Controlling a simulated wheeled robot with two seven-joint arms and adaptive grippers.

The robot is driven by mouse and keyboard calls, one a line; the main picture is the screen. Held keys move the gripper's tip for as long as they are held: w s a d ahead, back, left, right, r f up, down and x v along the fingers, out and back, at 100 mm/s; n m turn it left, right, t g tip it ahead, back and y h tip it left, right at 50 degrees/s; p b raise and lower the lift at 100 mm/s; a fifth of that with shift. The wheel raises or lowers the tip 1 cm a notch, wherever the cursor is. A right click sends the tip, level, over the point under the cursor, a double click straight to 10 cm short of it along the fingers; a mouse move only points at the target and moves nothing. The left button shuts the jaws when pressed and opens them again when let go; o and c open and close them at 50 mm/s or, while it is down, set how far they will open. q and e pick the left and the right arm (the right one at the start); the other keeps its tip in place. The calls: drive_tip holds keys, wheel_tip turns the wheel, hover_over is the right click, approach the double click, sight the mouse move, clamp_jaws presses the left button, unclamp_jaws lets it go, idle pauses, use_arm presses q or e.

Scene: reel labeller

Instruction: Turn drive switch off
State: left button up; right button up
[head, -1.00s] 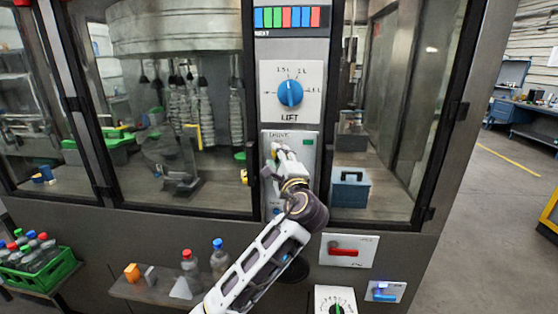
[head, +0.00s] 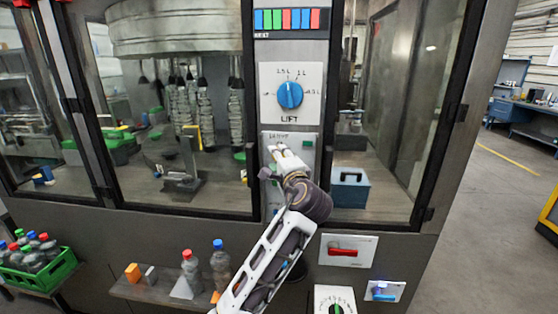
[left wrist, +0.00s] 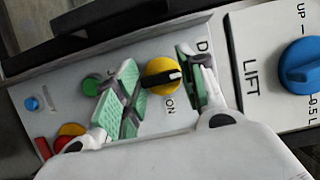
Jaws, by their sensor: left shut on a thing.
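The drive switch (left wrist: 157,82) is a yellow round knob with a black bar, in the left wrist view. An "ON" mark is printed beside it. My left gripper (left wrist: 158,68) has its green-padded fingers on either side of the knob and is shut on it. In the head view my left gripper (head: 278,152) is at the drive panel (head: 308,170) and hides the switch. My right gripper is not in view.
The blue lift knob (head: 290,95) is just above the drive panel. A green button (left wrist: 91,86), a blue button (left wrist: 32,103) and a red and yellow knob (left wrist: 68,135) share the drive panel. A red handle (head: 343,252) is at lower right. Bottles stand on a ledge (head: 150,292) below.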

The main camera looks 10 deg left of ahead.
use_arm(q)
drive_tip(key=o, duration=0.7)
drive_tip(key=shift+o, duration=0.2)
drive_tip(key=v, duration=1.2)
drive_tip(key=shift+f, duration=0.1)
